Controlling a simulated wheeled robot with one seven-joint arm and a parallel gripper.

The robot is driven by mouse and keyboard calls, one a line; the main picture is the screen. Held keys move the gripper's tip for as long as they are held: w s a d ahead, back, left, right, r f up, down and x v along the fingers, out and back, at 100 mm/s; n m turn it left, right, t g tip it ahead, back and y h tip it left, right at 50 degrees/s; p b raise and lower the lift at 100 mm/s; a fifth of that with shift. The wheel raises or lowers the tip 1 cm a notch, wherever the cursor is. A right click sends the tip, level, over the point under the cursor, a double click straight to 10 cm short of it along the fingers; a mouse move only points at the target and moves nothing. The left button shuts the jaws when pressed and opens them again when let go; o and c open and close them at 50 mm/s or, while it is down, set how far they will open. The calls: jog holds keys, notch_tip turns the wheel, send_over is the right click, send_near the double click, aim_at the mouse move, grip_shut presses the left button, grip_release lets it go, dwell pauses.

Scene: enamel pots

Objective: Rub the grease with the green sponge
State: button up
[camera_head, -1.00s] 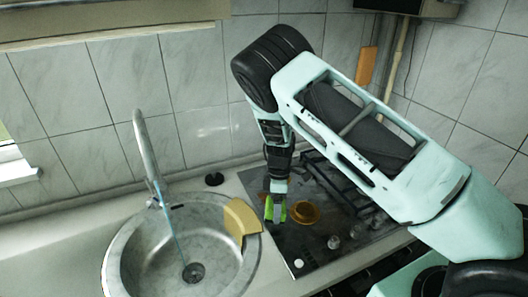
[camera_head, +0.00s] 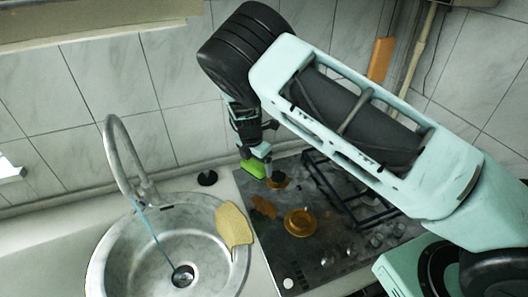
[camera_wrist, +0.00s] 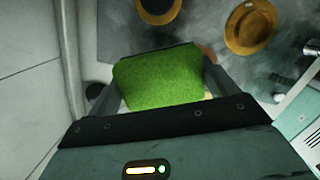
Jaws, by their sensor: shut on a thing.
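My gripper (camera_head: 257,162) is shut on the green sponge (camera_head: 253,169), above the back left part of the dark stove top (camera_head: 318,258). In the wrist view the sponge (camera_wrist: 158,80) fills the space between the fingers. A flat, ragged brown-orange patch (camera_head: 264,206), which looks like the grease, lies on the stove top in front of the gripper. In the wrist view the patch (camera_wrist: 209,53) shows only in part, just beyond the sponge's upper right corner. I cannot tell whether the sponge touches the stove.
An amber round burner piece (camera_head: 300,222) sits right of the patch, and another (camera_head: 279,181) is close beside the gripper. A black grate (camera_head: 345,196) stands at the right. A yellow cloth (camera_head: 234,226) lies over the rim of the round sink (camera_head: 107,262), left of the stove.

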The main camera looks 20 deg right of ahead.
jog(key=shift+w+d+f, duration=0.1)
jog(key=shift+w+f, duration=0.05)
notch_tip(320, 180, down, 5)
jog(key=b, duration=0.4)
jog(key=shift+r, duration=0.25)
